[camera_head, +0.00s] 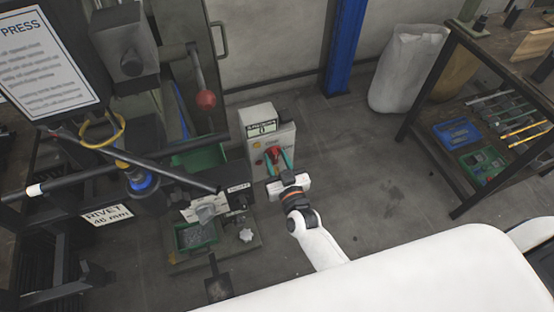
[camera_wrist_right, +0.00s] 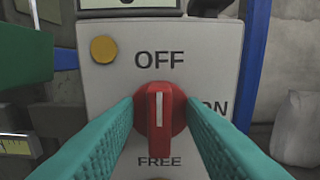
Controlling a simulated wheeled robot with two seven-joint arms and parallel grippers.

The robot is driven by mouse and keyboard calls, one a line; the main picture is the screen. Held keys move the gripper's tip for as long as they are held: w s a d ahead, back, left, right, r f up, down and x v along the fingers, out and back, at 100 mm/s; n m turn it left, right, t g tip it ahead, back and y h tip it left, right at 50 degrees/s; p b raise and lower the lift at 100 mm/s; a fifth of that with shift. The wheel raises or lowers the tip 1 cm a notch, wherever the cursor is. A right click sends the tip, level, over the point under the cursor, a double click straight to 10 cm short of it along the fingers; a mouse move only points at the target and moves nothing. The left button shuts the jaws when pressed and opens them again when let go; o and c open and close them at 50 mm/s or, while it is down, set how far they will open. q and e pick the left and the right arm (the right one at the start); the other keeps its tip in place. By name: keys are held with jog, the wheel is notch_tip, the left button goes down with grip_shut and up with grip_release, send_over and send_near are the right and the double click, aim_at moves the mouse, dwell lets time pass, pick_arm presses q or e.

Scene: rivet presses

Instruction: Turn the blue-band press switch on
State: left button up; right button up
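The switch box (camera_head: 268,140) is a pale grey box with a small display, beside the press with the blue band (camera_head: 144,184). Its red rotary switch (camera_wrist_right: 160,115) has a white mark pointing straight up at OFF. ON is printed to its right, partly hidden by a finger, and FREE below. My right gripper (camera_head: 279,163) is at the front of the box. In the right wrist view its teal fingers (camera_wrist_right: 160,108) flank the red switch, one on each side. I cannot tell whether they press on it. My left gripper is not in view.
The press has a red-ball lever (camera_head: 205,99) and a green bin (camera_head: 196,235) at its base. An amber lamp (camera_wrist_right: 104,49) is on the box's face. A workbench (camera_head: 500,60) stands at right, a white sack (camera_head: 405,68) beside it. The floor between is clear.

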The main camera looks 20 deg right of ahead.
jog(key=shift+c, duration=0.4)
grip_shut()
jog(key=shift+m, duration=0.3)
jog(key=m, duration=0.2)
jog(key=shift+m, duration=0.3)
jog(key=m, duration=0.3)
jog(key=shift+d+f+m, duration=0.1)
jog(key=shift+m, duration=0.2)
jog(key=m+b, duration=0.1)
jog(key=m, duration=0.4)
jog(key=m+b, duration=0.1)
jog(key=m, duration=0.5)
jog(key=shift+d+f, duration=0.1)
jog(key=shift+f, duration=0.1)
